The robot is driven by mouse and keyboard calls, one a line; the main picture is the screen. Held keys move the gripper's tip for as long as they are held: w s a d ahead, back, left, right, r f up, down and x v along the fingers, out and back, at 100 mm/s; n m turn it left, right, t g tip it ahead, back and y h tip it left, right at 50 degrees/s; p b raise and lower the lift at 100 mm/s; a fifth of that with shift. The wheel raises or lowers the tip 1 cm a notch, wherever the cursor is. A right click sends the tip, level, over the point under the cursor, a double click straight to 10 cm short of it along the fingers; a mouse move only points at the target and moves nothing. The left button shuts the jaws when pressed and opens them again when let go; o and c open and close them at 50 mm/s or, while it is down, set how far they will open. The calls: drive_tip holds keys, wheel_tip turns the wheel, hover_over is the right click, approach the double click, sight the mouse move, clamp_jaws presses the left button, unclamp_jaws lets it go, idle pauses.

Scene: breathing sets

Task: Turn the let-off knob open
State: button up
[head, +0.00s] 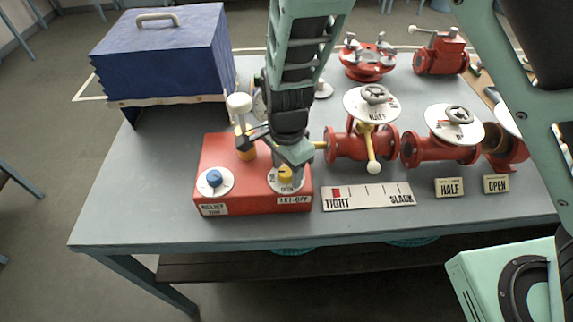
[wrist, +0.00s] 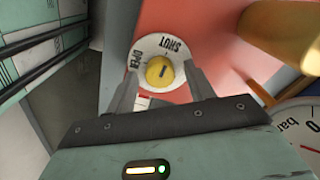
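The let-off knob is a small yellow knob (wrist: 159,71) on a round white dial marked OPEN and SHUT. It sits on the red box (head: 225,180), above the LET-OFF label (head: 294,200). In the wrist view its dark mark points up, roughly toward SHUT. My gripper (wrist: 162,76) is over the dial, with one finger on each side of the knob. The fingers are apart, with a little dial visible between them and the knob. In the head view my gripper (head: 285,165) partly hides the dial.
A blue knob (head: 214,177) on a white dial sits left on the same box. A yellow post with a white cap (head: 239,104) stands behind. Red valves with handwheels (head: 375,94) are right. A TIGHT/SLACK scale (head: 368,196) lies in front. A blue cover (head: 160,55) stands back left.

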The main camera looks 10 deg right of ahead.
drive_tip(key=c, duration=0.9)
drive_tip(key=shift+o, duration=0.2)
drive_tip(key=shift+n, duration=0.4)
drive_tip(key=n, duration=0.3)
drive_tip(key=shift+w+n, duration=0.1)
drive_tip(key=shift+n, duration=0.3)
drive_tip(key=n+b, duration=0.1)
drive_tip(key=n, duration=0.3)
drive_tip(key=n+b, duration=0.1)
drive_tip(key=n, duration=0.3)
drive_tip(key=shift+a, duration=0.1)
drive_tip(key=shift+n+b, duration=0.65)
drive_tip(key=shift+n, duration=1.65)
